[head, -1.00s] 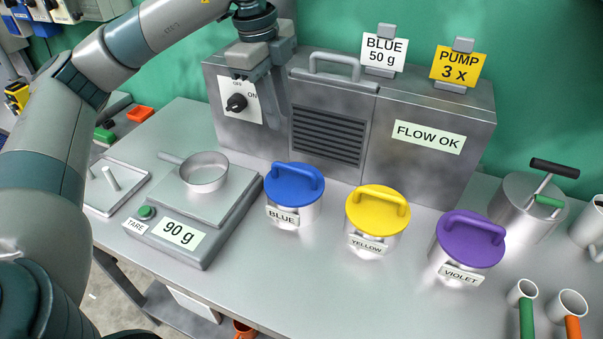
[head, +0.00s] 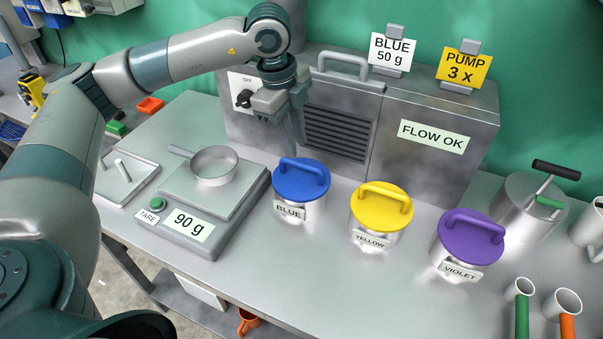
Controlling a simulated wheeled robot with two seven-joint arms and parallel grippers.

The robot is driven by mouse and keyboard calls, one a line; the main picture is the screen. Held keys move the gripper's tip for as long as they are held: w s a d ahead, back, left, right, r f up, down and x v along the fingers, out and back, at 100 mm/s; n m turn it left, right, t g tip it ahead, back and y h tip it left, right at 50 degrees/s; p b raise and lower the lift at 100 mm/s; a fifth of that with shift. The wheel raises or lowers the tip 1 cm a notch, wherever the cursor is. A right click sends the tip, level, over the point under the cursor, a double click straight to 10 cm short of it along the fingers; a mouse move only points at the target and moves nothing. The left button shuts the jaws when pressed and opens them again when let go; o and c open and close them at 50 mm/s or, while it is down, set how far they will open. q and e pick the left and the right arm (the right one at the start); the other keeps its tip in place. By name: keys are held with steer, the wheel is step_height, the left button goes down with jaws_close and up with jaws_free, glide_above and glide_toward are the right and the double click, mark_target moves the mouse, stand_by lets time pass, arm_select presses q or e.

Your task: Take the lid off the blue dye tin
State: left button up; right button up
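The blue dye tin (head: 299,211) stands on the bench with a "BLUE" label on its front. Its blue lid (head: 301,180) with an arched handle is on the tin. My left gripper (head: 297,148) points down just above and behind the blue lid, in front of the grey machine. It appears empty and apart from the lid handle. The gap between its fingers does not show clearly. My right gripper is not in view.
A yellow-lidded tin (head: 380,211) and a violet-lidded tin (head: 468,240) stand to the right. A scale (head: 180,228) reading 90 g bears a metal pan (head: 214,166) at left. The grey machine (head: 430,165) stands behind.

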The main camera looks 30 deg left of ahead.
mark_target(301, 163)
arm_select(q)
steer(key=shift+w+d+f+p, duration=0.15)
steer(key=shift+f+p, duration=0.1)
steer(key=shift+f, duration=0.75)
steer(key=shift+w+d+f+p, duration=0.1)
steer(key=shift+f+p, duration=0.1)
steer(key=shift+f, duration=0.75)
steer(key=shift+w+f+p, duration=0.15)
steer(key=shift+f+p, duration=0.3)
steer(key=shift+p, duration=0.2)
steer(key=f, duration=0.1)
steer(key=f+p, duration=0.2)
steer(key=shift+w+d+f, duration=0.15)
steer(key=shift+w+f, duration=0.2)
steer(key=shift+f, duration=0.25)
jaws_close()
